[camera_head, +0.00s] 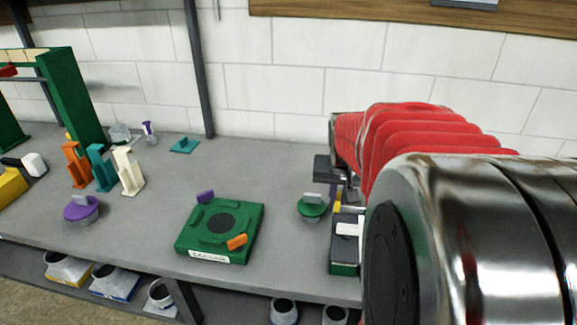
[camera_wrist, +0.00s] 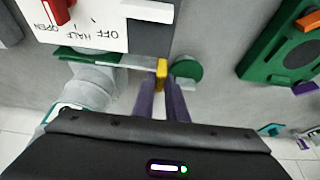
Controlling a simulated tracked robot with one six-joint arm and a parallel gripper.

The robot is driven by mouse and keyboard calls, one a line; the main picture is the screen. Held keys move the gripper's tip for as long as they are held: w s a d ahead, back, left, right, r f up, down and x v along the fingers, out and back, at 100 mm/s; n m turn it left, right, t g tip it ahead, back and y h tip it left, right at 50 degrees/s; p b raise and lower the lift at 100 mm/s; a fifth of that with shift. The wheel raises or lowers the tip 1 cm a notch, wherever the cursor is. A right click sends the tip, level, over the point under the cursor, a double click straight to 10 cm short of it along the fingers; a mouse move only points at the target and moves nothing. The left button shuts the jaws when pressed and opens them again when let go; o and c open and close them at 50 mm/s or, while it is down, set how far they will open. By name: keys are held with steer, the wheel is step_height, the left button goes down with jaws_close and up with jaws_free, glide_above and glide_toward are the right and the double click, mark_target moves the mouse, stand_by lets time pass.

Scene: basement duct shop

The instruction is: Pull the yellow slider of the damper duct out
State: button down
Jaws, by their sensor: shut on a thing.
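The yellow slider (camera_wrist: 161,75) is a small upright tab in the wrist view, and a bit of yellow shows in the head view (camera_head: 337,208). My gripper (camera_wrist: 162,88) has its two purple fingers shut on the slider, one on each side. The damper duct appears to be the dark green box (camera_head: 344,268) at the right of the bench. In the wrist view its white plate (camera_wrist: 100,22) reads OPEN, HALF, OFF and carries a red piece (camera_wrist: 57,11). My arm hides part of the duct in the head view.
A green round lid (camera_head: 311,208) with a grey tab stands close to the slider.

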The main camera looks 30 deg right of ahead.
steer(key=shift+w+a, duration=0.2)
steer(key=shift+w, duration=0.05)
steer(key=c, duration=1.8)
jaws_free()
steer(key=shift+o, duration=0.2)
steer(key=shift+r, duration=0.1)
steer(key=v, duration=1.3)
steer(key=shift+s+r, duration=0.2)
steer(key=shift+s, duration=0.05)
steer(key=shift+a, duration=0.1)
